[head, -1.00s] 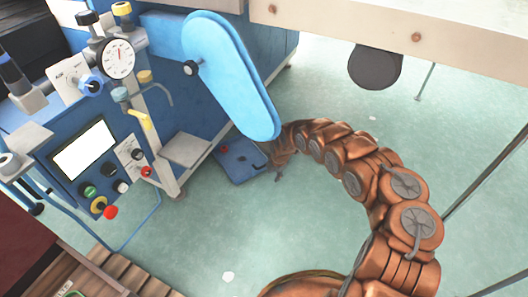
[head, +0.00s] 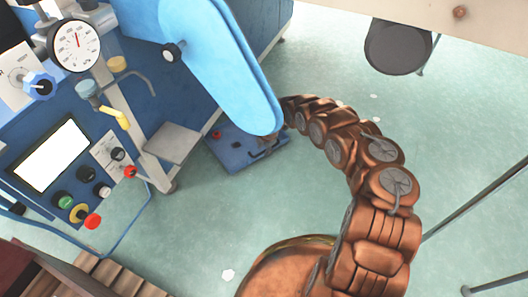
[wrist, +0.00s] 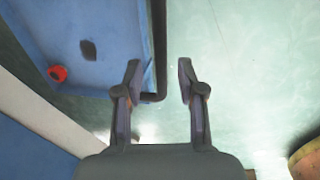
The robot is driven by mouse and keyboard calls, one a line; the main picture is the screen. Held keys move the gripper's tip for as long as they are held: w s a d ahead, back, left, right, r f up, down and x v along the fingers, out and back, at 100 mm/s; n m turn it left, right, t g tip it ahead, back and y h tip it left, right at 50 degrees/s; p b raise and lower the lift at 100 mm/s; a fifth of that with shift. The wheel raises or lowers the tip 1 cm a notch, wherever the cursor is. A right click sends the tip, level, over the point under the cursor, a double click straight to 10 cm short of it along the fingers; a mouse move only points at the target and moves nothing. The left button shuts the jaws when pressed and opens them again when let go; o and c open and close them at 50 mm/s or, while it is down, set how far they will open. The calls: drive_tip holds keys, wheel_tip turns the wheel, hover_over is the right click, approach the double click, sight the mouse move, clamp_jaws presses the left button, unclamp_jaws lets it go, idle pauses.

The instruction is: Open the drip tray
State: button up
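The drip tray (head: 232,158) is a shallow blue tray low at the floor, partly under the blue machine. In the wrist view the tray (wrist: 105,25) fills the upper left, with a red knob (wrist: 58,73) and a dark oval spot in it. A dark bar handle (wrist: 160,50) runs along its right edge and bends left at its near end. My gripper (wrist: 159,64) is open, with one finger on each side of the bar in the picture. I cannot tell whether either finger touches it. In the head view my gripper (head: 266,146) is small at the tray's right side, partly hidden.
The blue machine with gauge (head: 75,45) and control panel (head: 50,155) stands at the left. A light-blue padded arm (head: 225,70) overhangs the tray. A grey plate (head: 172,143) juts out beside it.

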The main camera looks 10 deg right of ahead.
drive_tip(key=shift+f, duration=0.4)
clamp_jaws()
idle(0.5)
